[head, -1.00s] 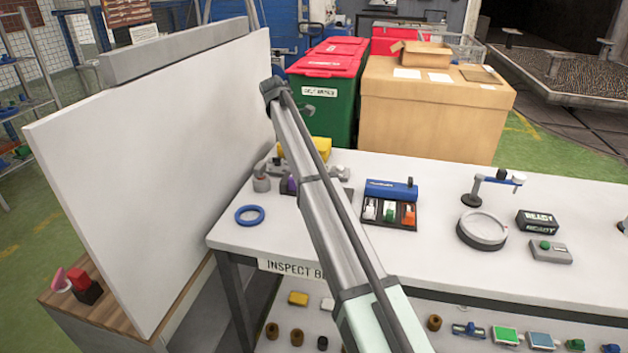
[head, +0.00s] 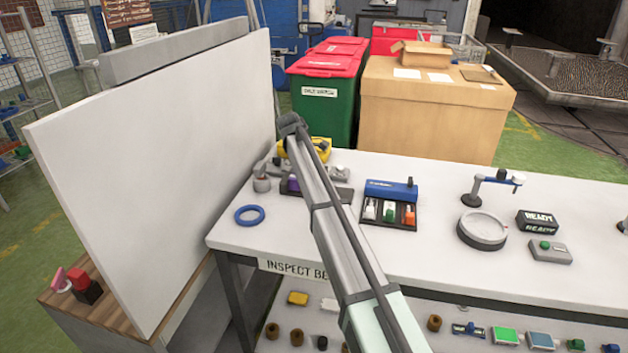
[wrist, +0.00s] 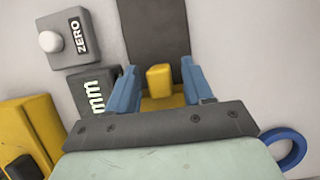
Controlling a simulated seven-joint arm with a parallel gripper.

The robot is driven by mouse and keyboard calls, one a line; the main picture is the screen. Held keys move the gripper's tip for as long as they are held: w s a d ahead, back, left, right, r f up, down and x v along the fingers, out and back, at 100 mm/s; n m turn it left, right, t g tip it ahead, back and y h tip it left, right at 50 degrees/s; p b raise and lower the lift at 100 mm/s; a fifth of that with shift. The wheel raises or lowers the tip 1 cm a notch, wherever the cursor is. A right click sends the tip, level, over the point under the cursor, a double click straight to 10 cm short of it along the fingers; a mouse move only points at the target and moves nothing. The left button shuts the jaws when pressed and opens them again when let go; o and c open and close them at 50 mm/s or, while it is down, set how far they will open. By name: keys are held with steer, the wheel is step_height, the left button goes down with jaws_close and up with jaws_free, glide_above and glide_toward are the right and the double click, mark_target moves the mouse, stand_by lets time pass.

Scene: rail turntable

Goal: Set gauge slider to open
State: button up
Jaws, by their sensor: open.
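In the wrist view, the gauge slider (wrist: 159,79) is a yellow block with a raised knob on a dark flat rail (wrist: 153,30). My gripper (wrist: 158,67) has its two blue fingers apart, one on each side of the knob; gaps show on both sides, so it is not gripped. A dark display marked "mm" (wrist: 95,92) is left of the fingers. A grey box marked "ZERO" (wrist: 66,42) with a white button lies beyond it.
A yellow device (head: 318,147) stands at the bench's back left. A blue ring (head: 249,215) lies near the front left. A blue-lidded case (head: 390,191) is just right of my arm. A white panel (head: 160,170) rises at left.

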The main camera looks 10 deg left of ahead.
jaws_close()
stand_by(0.4)
